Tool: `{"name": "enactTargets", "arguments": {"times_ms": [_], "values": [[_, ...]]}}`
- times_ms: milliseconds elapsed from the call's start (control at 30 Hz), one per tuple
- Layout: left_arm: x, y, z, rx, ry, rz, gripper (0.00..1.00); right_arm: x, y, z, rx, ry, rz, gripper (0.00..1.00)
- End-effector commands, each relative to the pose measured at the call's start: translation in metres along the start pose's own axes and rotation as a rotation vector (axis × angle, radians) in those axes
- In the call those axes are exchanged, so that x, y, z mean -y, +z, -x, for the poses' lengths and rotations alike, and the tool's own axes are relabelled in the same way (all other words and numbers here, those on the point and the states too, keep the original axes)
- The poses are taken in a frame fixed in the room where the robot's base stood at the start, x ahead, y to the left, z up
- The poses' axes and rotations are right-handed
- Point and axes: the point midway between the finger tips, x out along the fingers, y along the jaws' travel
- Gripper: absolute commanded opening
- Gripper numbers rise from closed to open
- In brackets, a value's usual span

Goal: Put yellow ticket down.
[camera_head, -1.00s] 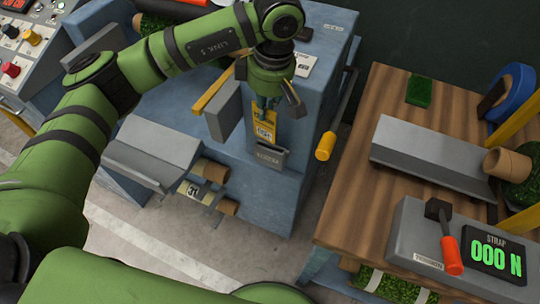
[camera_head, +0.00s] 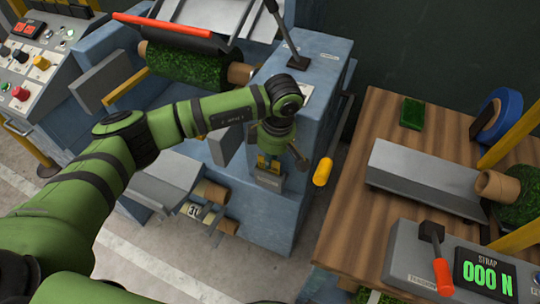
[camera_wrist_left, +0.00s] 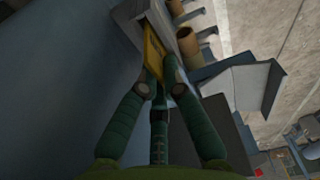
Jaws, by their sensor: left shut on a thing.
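The yellow ticket (camera_head: 263,162) is upright between the fingers of my left gripper (camera_head: 271,157), at the front face of the blue machine. Only a short part of it shows in the head view, just above a small grey holder (camera_head: 269,181). In the left wrist view the ticket (camera_wrist_left: 154,52) sticks out past the fingertips of the left gripper (camera_wrist_left: 159,84). Its far end meets the grey holder (camera_wrist_left: 128,10); I cannot tell how deep it sits. The left gripper is shut on the ticket. My right gripper is not in view.
The blue machine (camera_head: 325,85) carries a yellow-ended handle (camera_head: 322,171) right of the gripper and a black lever (camera_head: 284,35) behind it. Cardboard rolls (camera_head: 211,192) stick out at lower left. A wooden table (camera_head: 345,215) stands to the right.

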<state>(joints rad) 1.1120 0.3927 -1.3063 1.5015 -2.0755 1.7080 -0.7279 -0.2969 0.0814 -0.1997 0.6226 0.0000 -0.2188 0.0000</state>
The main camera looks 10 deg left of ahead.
Motion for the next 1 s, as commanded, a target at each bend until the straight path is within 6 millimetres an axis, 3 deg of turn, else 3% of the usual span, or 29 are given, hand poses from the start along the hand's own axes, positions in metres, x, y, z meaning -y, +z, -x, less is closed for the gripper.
{"name": "enactTargets", "arguments": {"times_ms": [267,300,333,800,1000], "values": [[0.000,0.001,-0.004,0.000,0.001,0.000,0.00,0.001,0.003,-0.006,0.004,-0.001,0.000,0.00],[0.000,0.000,-0.003,0.000,0.000,0.000,0.19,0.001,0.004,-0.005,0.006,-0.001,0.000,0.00],[0.000,0.000,-0.003,0.001,0.000,0.000,0.31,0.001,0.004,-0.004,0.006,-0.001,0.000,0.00],[-0.001,0.000,0.005,0.001,0.003,0.000,0.31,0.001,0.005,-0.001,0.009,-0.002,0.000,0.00],[-0.002,0.000,0.042,0.002,0.007,0.000,0.31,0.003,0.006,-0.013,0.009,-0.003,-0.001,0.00]]}}
